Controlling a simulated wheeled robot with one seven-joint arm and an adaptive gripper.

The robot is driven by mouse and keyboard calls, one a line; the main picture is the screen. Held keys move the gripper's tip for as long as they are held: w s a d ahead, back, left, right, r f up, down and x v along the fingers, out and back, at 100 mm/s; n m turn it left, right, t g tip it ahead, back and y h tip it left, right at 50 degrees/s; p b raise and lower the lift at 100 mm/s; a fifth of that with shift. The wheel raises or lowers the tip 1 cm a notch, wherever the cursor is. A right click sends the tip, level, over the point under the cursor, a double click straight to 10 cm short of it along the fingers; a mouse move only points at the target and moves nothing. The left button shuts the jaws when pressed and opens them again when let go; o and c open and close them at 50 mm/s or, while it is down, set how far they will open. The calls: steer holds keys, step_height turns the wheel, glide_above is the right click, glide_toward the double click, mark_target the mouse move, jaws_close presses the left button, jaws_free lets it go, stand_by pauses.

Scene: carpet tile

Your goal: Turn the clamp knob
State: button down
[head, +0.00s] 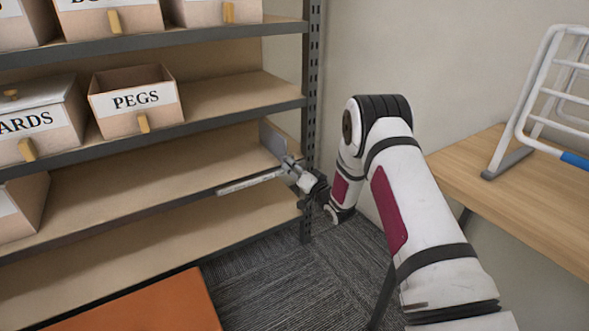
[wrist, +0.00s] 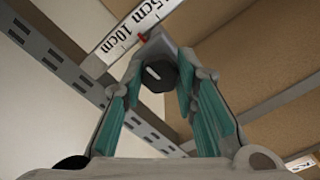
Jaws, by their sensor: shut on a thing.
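The clamp knob (wrist: 160,75) is a dark round knob with a pale mark on its face, between the fingertips in the wrist view. My gripper (wrist: 162,80) is shut on it, with a teal pad on each side. Behind the knob is a grey clamp body (wrist: 155,46) on a white scale (wrist: 125,32) printed with centimetre marks, with a small red pointer. In the head view, my gripper (head: 294,170) is at the right end of the shelf rack, by a grey upright plate (head: 272,139) and the pale scale bar (head: 250,181). The knob is too small to make out there.
The shelf rack (head: 130,204) holds labelled bins, including a PEGS bin (head: 137,104). A perforated metal post (head: 312,80) stands close to my gripper. At right, a wooden table (head: 520,190) bears a white wire rack (head: 540,100). An orange surface (head: 150,308) is low at front left.

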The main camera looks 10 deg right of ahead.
steer(key=shift+f+n, duration=0.1)
steer(key=shift+n, duration=9.9)
steer(key=c, duration=1.3)
jaws_free()
steer(key=shift+s, duration=0.15)
